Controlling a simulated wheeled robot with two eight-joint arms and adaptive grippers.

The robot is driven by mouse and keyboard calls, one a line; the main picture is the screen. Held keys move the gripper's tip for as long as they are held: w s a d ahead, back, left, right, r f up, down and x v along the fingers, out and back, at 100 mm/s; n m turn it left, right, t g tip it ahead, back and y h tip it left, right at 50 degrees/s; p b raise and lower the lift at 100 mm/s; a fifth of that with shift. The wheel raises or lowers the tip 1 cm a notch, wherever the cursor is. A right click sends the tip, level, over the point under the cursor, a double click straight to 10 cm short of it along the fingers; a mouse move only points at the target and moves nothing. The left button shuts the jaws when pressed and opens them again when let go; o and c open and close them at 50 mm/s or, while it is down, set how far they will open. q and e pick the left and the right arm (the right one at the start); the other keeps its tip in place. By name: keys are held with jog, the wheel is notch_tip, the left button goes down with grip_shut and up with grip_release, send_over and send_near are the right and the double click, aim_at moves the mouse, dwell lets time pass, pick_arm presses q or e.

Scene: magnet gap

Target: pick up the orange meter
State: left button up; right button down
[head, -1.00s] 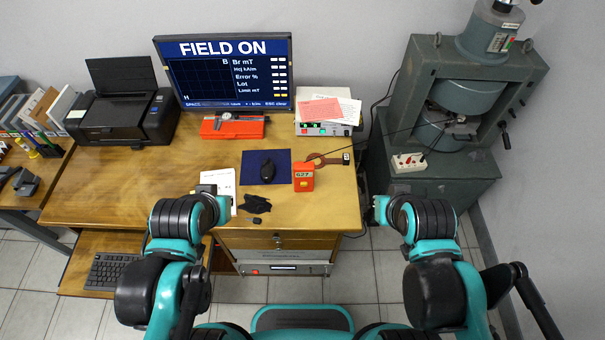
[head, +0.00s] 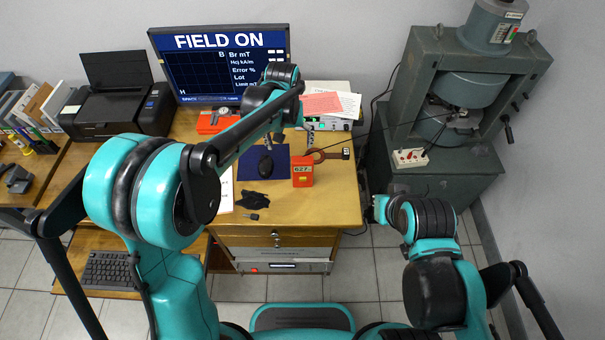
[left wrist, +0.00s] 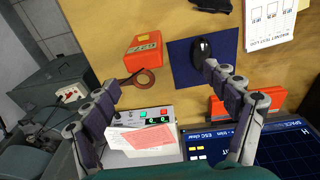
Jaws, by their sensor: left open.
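The orange meter (head: 302,175), a small box marked 627, stands upright on the wooden desk, right of the blue mat. It also shows in the left wrist view (left wrist: 143,52), beyond and between the fingers. My left gripper (head: 289,142) is open and empty, above the back part of the desk, behind the meter and apart from it. In the left wrist view, its two fingers (left wrist: 163,78) are spread wide. My right gripper (head: 376,209) hangs off the desk's right edge; its fingers are too small to read.
A black mouse (head: 265,164) lies on the blue mat (head: 248,163), with black gloves (head: 251,199) in front. A brown ring-ended tool (head: 328,155) lies behind the meter. A white instrument (left wrist: 158,137) with papers stands at the back. Bare desk surrounds the meter's front and right.

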pick_arm(q)
jog(key=g, duration=0.1)
send_over(302, 159)
notch_tip(302, 159, down, 6)
jog(key=shift+w+r, duration=0.1)
jog(key=shift+d+f, duration=0.1)
jog(key=shift+f, duration=0.3)
notch_tip(302, 159, down, 8)
jog(key=b, duration=0.3)
jog(key=shift+r, duration=0.3)
jog(key=c, duration=1.4)
